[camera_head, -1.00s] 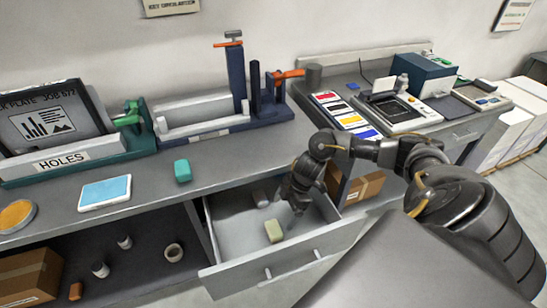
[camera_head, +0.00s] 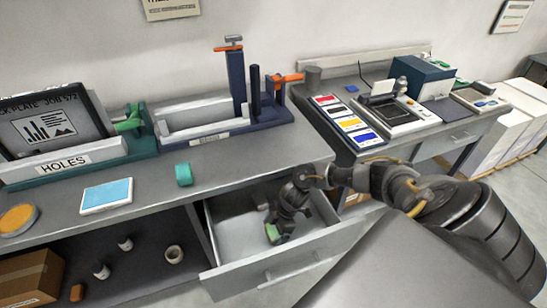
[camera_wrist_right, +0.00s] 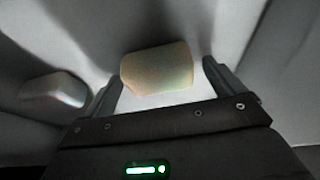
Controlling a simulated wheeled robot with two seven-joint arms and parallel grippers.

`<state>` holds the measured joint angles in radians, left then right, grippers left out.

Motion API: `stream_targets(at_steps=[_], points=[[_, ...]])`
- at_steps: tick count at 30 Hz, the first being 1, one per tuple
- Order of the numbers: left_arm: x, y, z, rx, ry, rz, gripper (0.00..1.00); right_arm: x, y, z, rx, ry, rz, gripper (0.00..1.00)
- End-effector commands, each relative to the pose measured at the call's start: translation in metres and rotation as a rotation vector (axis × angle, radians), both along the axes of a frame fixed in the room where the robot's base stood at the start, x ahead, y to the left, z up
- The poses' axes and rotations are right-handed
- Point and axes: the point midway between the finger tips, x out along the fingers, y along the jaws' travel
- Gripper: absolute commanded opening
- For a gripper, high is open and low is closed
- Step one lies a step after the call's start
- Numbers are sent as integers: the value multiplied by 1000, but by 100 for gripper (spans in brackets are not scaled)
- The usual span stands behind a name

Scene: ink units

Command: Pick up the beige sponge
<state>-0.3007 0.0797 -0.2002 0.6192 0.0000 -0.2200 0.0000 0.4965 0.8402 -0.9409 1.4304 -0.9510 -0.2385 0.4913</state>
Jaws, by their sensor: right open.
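The beige sponge (camera_wrist_right: 157,70) lies on the floor of the open drawer. In the head view it (camera_head: 272,233) is partly covered by my right gripper and looks greenish. My right gripper (camera_head: 281,237) is down inside the drawer, over the sponge. In the right wrist view its two fingers (camera_wrist_right: 161,78) are apart, with the sponge between and just beyond their tips. The right finger stands clear of it; I cannot tell whether the left touches it. My left gripper is not in view.
A pale grey block (camera_wrist_right: 55,90) lies in the drawer beside the left finger; it also shows in the head view (camera_head: 263,206). The drawer's front wall (camera_head: 270,268) is close to my gripper. A teal block (camera_head: 184,175) and blue pad (camera_head: 106,194) lie on the bench.

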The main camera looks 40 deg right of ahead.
Motion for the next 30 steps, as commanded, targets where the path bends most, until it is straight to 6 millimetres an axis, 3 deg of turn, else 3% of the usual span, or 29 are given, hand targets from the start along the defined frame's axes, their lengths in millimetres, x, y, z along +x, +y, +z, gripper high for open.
stream_targets(at_steps=[6, 18, 26, 30], points=[[0, 0, 0, 0, 0, 0, 38, 0, 0, -1, 0, 0, 0, 94], [0, 0, 0, 0, 0, 0, 38, 0, 0, -1, 0, 0, 0, 46], [1, 0, 0, 1, -1, 0, 38, 1, 0, 4, 0, -2, -1, 46], [1, 0, 0, 1, -1, 0, 38, 2, 0, 25, -1, -5, 1, 46]])
